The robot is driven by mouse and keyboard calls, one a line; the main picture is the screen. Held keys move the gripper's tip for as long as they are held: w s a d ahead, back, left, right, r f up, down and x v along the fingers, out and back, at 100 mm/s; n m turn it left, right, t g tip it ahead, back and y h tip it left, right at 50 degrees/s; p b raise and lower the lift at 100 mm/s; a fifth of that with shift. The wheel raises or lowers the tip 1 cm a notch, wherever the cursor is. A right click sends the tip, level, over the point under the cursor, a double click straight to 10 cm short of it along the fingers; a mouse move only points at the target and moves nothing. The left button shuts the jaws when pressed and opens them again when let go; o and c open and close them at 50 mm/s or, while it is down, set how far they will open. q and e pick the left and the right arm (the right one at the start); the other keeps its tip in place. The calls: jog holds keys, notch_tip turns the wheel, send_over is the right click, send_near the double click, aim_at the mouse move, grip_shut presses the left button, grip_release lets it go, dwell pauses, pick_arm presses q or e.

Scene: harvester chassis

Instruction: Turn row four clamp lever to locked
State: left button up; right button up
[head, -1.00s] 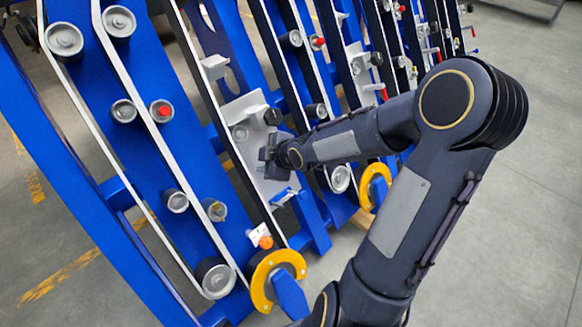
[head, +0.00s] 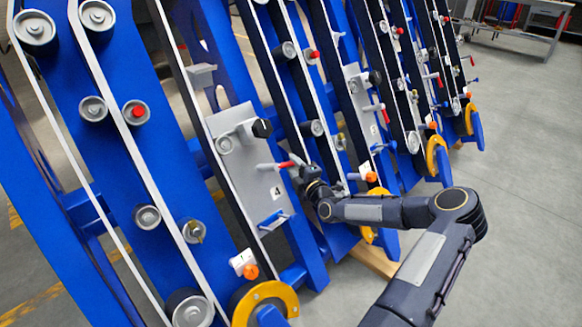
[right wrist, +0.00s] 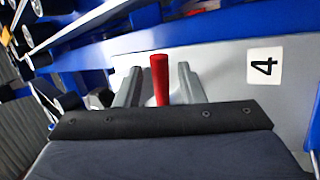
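The clamp lever with a red grip (head: 285,164) sticks out from a grey plate (head: 240,180) marked with a number 4 label (head: 277,193). In the right wrist view the red grip (right wrist: 160,78) stands between the two fingers of my right gripper (right wrist: 159,88), with a narrow gap showing on each side. The label (right wrist: 264,67) is to its right. In the head view my right gripper (head: 300,170) is at the right end of the lever. The gripper is open around the grip. My left gripper is not in view.
Blue frame rows with belts, grey rollers and other red-tipped parts fill the left and middle. A black knob (head: 262,128) and a blue-handled part (head: 272,218) sit on the same plate. Yellow wheels (head: 265,300) stand at the row ends.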

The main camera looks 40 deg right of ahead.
jog(key=shift+w+d, duration=0.15)
jog(key=shift+w, duration=0.85)
jog(key=shift+c, duration=0.3)
grip_shut()
